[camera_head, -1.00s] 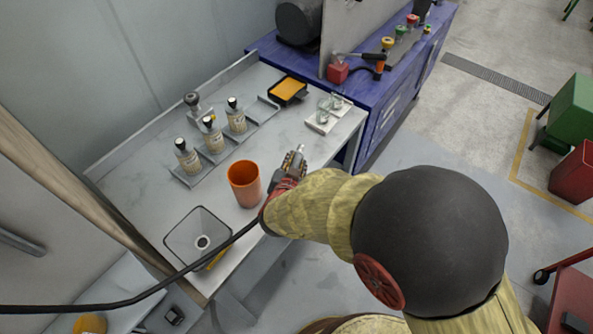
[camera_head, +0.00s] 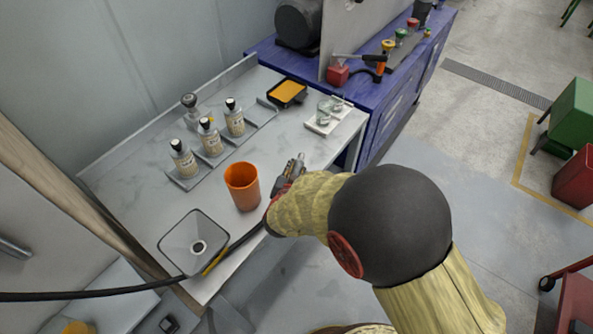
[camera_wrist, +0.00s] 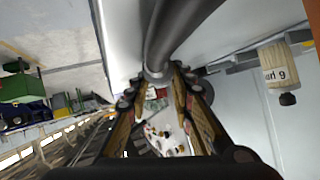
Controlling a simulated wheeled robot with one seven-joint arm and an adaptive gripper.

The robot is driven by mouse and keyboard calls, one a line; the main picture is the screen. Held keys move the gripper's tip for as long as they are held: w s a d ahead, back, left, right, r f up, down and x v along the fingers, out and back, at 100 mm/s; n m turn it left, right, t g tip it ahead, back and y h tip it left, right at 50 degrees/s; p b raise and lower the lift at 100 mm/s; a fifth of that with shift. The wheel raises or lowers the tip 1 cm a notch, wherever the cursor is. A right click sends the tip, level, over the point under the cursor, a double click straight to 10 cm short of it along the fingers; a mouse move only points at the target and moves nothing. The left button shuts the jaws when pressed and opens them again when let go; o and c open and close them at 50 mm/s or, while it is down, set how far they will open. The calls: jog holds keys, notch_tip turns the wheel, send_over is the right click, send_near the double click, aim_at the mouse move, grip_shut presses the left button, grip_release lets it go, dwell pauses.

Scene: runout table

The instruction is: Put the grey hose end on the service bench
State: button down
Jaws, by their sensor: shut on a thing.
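The dark grey hose (camera_head: 95,294) comes in from the left in the head view and runs past the bench's near corner to my gripper (camera_head: 292,175). In the wrist view the hose (camera_wrist: 180,28) reaches down between the fingertips of my gripper (camera_wrist: 158,85), which is shut on its end. A metallic tip (camera_head: 301,158) shows at the gripper in the head view. My gripper is over or beside the near edge of the light grey bench (camera_head: 135,177), right of the orange cup; its height above the top is hard to tell. My arm partly hides the grip.
The orange cup (camera_head: 242,186) and a square funnel (camera_head: 194,243) stand near the front edge. Several bottles (camera_head: 210,137) stand in a rack behind. A black-and-orange tray (camera_head: 287,93) and a small white holder (camera_head: 325,118) are farther back. A blue bench (camera_head: 398,92) adjoins at the right.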

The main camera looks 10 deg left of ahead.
jog(key=shift+f, duration=0.15)
jog(key=c, duration=1.6)
grip_release()
jog(key=shift+o, duration=0.2)
jog(key=shift+r, duration=0.2)
jog(key=shift+s+r, duration=0.15)
jog(key=shift+s, duration=0.1)
jog(key=p+v, duration=0.3)
jog(key=v, duration=0.8)
jog(key=shift+s+r, duration=0.1)
jog(key=shift+s, duration=0.1)
